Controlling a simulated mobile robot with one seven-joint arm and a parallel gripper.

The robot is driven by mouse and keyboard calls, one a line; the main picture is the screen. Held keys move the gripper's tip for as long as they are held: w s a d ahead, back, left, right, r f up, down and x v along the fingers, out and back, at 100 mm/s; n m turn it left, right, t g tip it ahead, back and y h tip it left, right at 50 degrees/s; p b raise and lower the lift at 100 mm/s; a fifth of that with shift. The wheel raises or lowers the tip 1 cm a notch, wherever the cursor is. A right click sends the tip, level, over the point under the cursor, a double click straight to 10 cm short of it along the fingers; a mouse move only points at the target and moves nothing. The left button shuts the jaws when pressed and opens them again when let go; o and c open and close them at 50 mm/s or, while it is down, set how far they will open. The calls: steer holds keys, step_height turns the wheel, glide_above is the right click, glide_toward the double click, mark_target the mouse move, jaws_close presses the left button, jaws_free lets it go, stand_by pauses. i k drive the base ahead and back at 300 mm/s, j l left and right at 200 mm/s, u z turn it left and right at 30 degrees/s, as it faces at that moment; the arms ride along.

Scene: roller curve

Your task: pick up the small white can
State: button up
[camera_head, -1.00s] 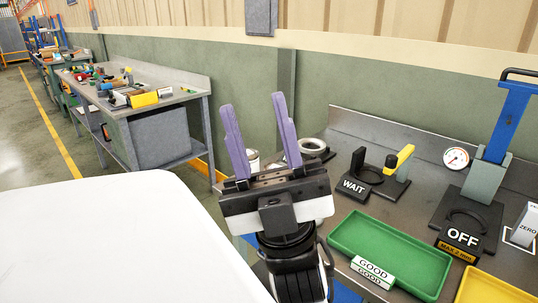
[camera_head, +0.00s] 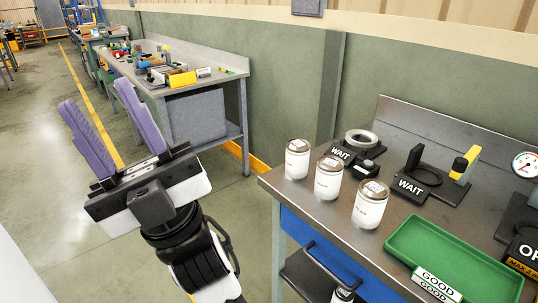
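Three white cans with greyish-brown tops stand upright on the metal bench, near its left end: a rear can (camera_head: 297,162), a middle can (camera_head: 328,180) and a front can (camera_head: 369,207). They look close in size, so I cannot tell which is the small one. Their label print is too small to read. My gripper (camera_head: 94,97) is at the left, over the floor and well away from the cans. Its two purple fingers point up and stand wide apart with nothing between them.
Behind the cans are a ring-topped WAIT stand (camera_head: 350,149) and another WAIT stand (camera_head: 420,182). A green GOOD tray (camera_head: 440,243) lies to the right. Under the bench, a shelf (camera_head: 309,276) holds a partly hidden white item (camera_head: 343,294). Open floor lies left of the bench.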

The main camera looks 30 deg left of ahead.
mark_target(298, 150)
steer(key=u, duration=0.75)
steer(key=i+j+z, duration=0.15)
steer(key=i, duration=0.25)
steer(key=i+j, duration=0.1)
steer(key=i, duration=0.35)
